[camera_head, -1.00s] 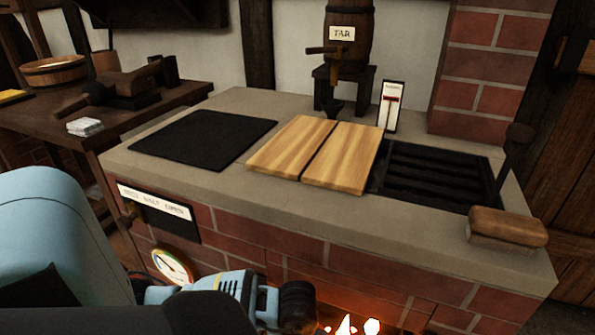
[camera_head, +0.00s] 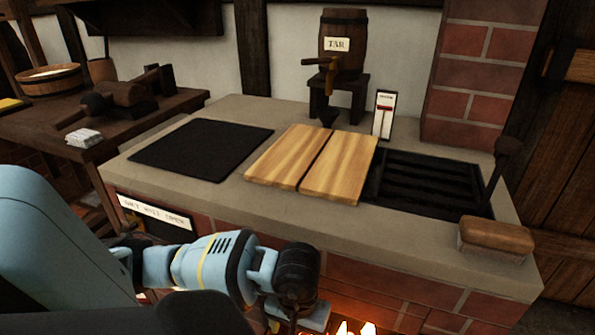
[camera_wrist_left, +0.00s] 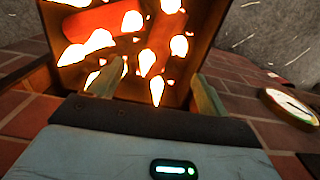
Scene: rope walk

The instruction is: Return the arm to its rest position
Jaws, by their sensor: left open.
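My left arm (camera_head: 215,265) reaches in from the left, in front of the brick hearth. My left gripper (camera_head: 300,316) points down at the bottom edge of the head view, beside the glowing fire opening, and is only partly visible. In the left wrist view the left gripper (camera_wrist_left: 160,88) has its two fingers well apart with nothing between them. Behind the fingers is the fire opening (camera_wrist_left: 135,45) with bright embers. My right gripper is not in view.
The hearth top (camera_head: 240,198) carries a black plate (camera_head: 200,148), two wooden boards (camera_head: 335,170), a dark grate (camera_head: 430,182) and a wood-backed brush (camera_head: 496,237). A tar barrel (camera_head: 343,42) stands behind. A round gauge (camera_wrist_left: 290,106) sits on the brick wall.

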